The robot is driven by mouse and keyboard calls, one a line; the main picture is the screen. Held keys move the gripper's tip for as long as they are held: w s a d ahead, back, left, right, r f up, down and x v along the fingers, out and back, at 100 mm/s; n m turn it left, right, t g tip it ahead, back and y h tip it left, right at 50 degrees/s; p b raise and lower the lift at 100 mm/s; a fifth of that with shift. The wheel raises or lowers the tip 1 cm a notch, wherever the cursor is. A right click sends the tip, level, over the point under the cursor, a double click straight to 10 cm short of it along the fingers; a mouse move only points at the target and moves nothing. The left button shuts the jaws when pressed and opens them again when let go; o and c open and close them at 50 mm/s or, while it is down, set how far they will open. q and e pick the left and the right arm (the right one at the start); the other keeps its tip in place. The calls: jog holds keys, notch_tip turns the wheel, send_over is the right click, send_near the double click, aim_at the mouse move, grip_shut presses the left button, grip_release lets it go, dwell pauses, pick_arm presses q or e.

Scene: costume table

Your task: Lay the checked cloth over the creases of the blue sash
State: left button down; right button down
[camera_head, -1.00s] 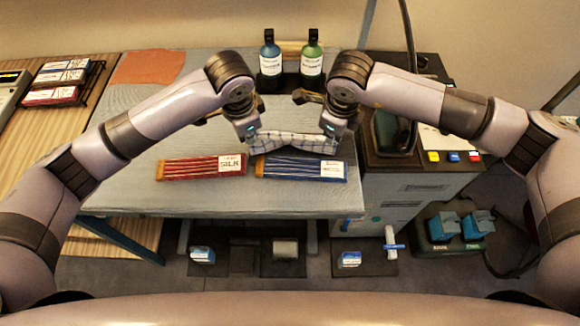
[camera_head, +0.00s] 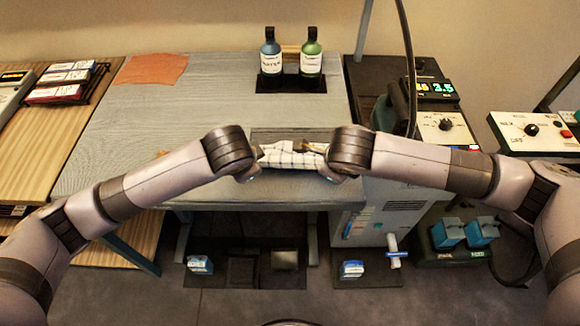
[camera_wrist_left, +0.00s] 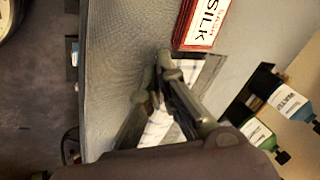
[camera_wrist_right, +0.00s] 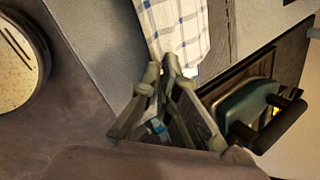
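The white cloth with dark checks (camera_head: 287,157) is stretched between my two grippers above the front of the grey table (camera_head: 215,110). It also shows in the left wrist view (camera_wrist_left: 158,126) and the right wrist view (camera_wrist_right: 180,28). My left gripper (camera_wrist_left: 165,62) is shut on one end of it, and my right gripper (camera_wrist_right: 166,72) is shut on a corner at the other end. In the head view my arms hide most of both grippers. I cannot make out the blue sash; cloth and arms hide that area.
Blue (camera_head: 271,55) and green (camera_head: 311,57) bottles stand on a dark mat at the back. An orange-brown cloth (camera_head: 152,69) lies at the back left. A machine with a dial (camera_head: 445,125) stands at the right. The table's left middle is clear.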

pick_arm(q)
jog(key=shift+s+a, duration=0.1)
pick_arm(e)
jog(key=shift+d, duration=0.1)
